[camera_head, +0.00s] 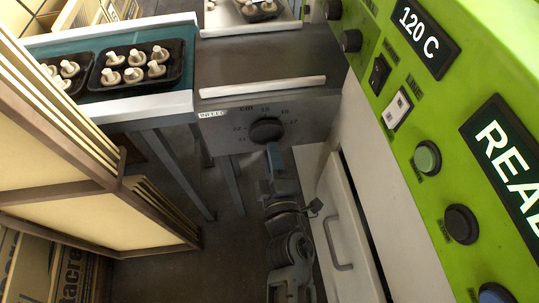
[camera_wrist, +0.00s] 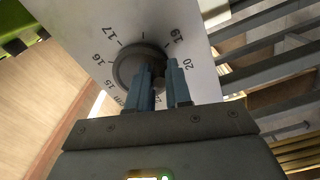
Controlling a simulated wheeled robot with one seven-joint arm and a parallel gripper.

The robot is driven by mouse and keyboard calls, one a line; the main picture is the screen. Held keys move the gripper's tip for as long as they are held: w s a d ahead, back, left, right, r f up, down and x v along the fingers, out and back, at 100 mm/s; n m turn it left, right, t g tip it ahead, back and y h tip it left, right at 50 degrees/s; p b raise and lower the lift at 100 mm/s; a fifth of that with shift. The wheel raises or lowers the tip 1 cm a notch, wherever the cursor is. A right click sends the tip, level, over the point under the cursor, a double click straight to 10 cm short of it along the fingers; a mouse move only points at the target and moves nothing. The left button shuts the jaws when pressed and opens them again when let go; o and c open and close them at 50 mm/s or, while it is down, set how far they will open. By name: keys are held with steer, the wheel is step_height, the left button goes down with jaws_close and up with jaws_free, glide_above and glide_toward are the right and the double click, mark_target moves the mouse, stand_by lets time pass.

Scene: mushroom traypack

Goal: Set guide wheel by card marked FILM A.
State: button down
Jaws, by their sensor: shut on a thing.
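The guide wheel is a dark round dial (camera_head: 266,130) on the grey front panel under the infeed bed, with numbers around it. In the wrist view the dial (camera_wrist: 140,66) shows close up, with 15, 16, 17, 19 and 20 readable around it. My gripper (camera_head: 272,152) reaches up to it from below. In the wrist view the two blue fingers of my gripper (camera_wrist: 160,70) are shut on the dial's knob. The fingers hide part of the dial face, and I cannot tell its exact setting. No card marked FILM A is readable in either view.
A label reading INFEED (camera_head: 212,114) is left of the dial. Black trays of mushrooms (camera_head: 140,63) sit on the green belt (camera_head: 110,38). A green control panel (camera_head: 425,125) and a white drawer (camera_head: 340,225) stand right. Folding screens (camera_head: 60,150) stand left.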

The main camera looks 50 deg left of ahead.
steer(key=shift+w+d+n, duration=0.1)
steer(key=shift+d+n, duration=0.05)
steer(key=shift+n, duration=0.55)
steer(key=c, duration=1.1)
jaws_free()
steer(key=shift+o, duration=0.2)
steer(key=p+v, duration=0.2)
steer(key=v, duration=0.5)
steer(key=shift+d, duration=0.35)
